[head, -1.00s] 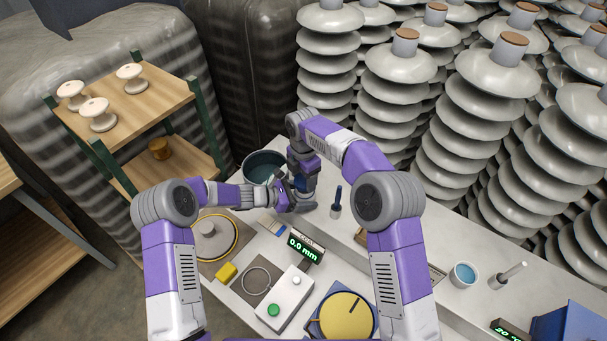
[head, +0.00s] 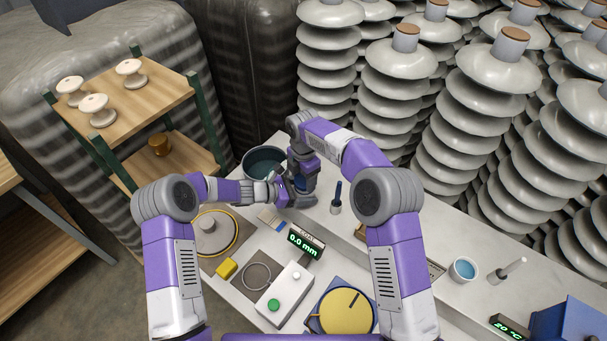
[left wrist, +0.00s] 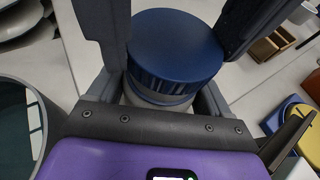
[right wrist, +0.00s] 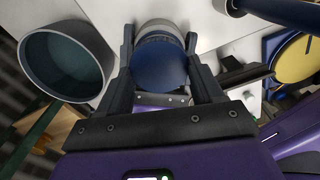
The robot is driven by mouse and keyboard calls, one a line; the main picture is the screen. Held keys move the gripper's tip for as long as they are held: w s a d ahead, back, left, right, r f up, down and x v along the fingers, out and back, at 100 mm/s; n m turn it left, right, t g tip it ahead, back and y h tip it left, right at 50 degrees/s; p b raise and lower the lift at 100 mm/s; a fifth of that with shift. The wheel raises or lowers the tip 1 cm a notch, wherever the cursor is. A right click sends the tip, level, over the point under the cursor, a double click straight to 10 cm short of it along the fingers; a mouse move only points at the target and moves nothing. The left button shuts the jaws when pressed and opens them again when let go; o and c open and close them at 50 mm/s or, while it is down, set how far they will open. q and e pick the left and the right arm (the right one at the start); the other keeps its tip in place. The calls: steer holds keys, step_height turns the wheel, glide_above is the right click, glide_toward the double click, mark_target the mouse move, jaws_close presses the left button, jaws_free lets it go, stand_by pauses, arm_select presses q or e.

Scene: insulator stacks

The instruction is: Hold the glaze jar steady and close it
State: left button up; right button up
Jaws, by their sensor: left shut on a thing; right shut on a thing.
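The glaze jar has a pale body (left wrist: 158,101) and a ribbed dark blue lid (left wrist: 175,48), and the lid sits on top of the body. In the right wrist view the lid (right wrist: 160,70) faces my camera, with the pale jar body (right wrist: 158,30) beyond it. My left gripper (head: 286,194) comes in from the left and is shut on the jar. My right gripper (head: 301,188) comes down from above and is shut on the lid. In the head view the grippers hide most of the jar. I cannot tell how tightly the lid sits.
A dark green-filled bucket (head: 265,164) stands just behind the grippers. A blue-handled tool (head: 337,198) stands to their right. In front are a display (head: 305,241), a button box (head: 284,292) and a yellow dial (head: 346,312). Tall insulator stacks (head: 420,100) crowd the back.

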steer(key=shift+f, duration=0.55)
stand_by(0.4)
arm_select(q)
jaws_close()
arm_select(e)
steer(key=m, duration=0.4)
steer(key=shift+w+m, duration=0.1)
steer(key=shift+m, duration=0.2)
steer(key=m, duration=0.5)
steer(key=shift+w, duration=0.1)
steer(key=o, duration=1)
steer(key=shift+r, duration=2.25)
